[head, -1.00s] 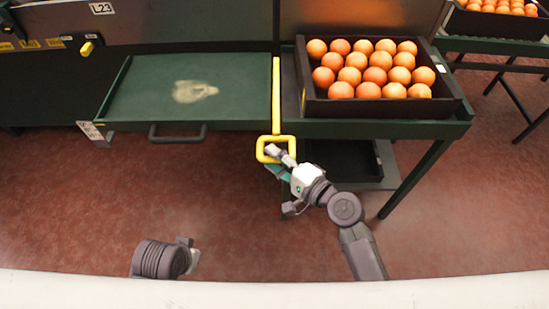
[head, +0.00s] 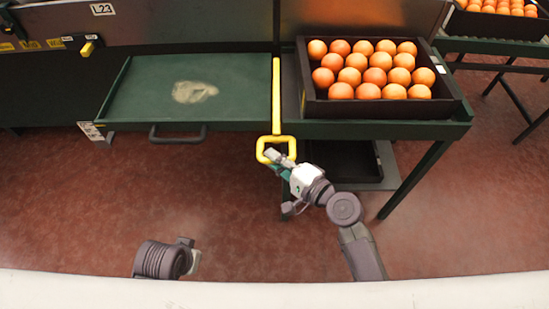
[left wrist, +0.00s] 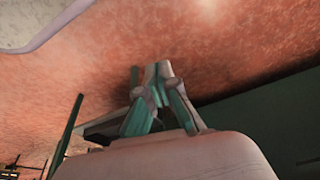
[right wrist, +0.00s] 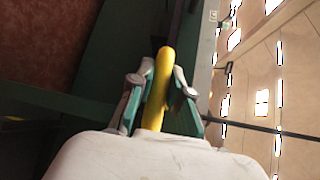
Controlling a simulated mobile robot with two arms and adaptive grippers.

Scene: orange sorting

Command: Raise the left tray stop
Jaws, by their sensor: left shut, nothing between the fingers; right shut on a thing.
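The yellow tray stop (head: 276,95) is a long straight bar with a square loop handle at its near end. It lies along the right side of the green tray (head: 135,95), between it and the stand with the orange crate. My right gripper (head: 274,157) is shut on the loop handle at its near side. In the right wrist view the yellow bar (right wrist: 163,75) stands between the two fingers. My left gripper (head: 190,257) is low at the left in the head view, away from the tray. In the left wrist view its fingers (left wrist: 151,78) are shut and empty.
A black crate (head: 390,108) of oranges sits on the green stand right of the bar. A dark handle (head: 178,138) hangs on the tray's front edge. Another orange crate (head: 500,20) stands at the far right. The red floor in front of the tray is clear.

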